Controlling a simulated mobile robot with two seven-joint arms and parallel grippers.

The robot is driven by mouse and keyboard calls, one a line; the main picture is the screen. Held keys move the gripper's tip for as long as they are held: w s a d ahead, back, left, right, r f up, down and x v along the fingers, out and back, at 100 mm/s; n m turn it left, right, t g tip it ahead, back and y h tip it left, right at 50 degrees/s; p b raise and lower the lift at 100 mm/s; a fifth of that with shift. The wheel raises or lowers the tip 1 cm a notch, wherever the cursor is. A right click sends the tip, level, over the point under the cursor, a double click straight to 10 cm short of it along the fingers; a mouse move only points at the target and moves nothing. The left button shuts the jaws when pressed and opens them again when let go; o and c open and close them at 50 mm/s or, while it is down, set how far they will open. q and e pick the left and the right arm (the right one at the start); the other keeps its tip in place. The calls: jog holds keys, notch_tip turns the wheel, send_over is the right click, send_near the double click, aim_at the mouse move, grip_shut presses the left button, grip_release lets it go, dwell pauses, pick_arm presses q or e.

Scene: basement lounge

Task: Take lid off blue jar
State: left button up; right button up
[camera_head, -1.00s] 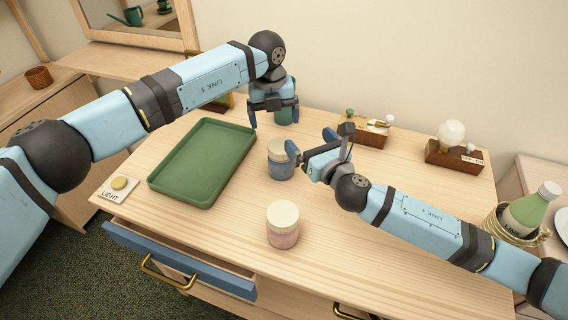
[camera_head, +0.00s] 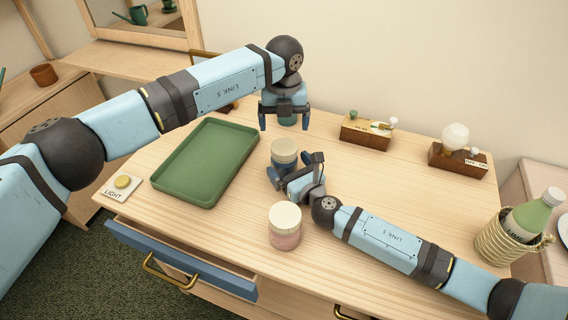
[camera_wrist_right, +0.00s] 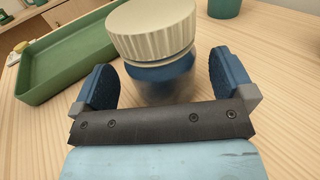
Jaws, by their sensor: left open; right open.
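The blue jar (camera_head: 282,168) stands upright on the desk with its cream ribbed lid (camera_head: 284,146) on top. In the right wrist view, the jar's blue body (camera_wrist_right: 160,77) sits between my open fingers, below the lid (camera_wrist_right: 150,28); whether they touch it I cannot tell. My right gripper (camera_head: 294,170) is open and low at the jar's near right side, hiding part of it. My left gripper (camera_head: 285,122) is open, pointing down behind the blue jar, around or just above a green jar (camera_head: 288,121) that it partly hides.
A pink jar (camera_head: 285,236) with a cream lid stands nearer the front. A green tray (camera_head: 168,183) lies to the left, beside a light button (camera_head: 122,182). A basket with a bottle (camera_head: 528,217) is far right. A blue-fronted drawer (camera_head: 180,258) is open.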

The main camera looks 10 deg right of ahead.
jog(key=shift+x, duration=1.05)
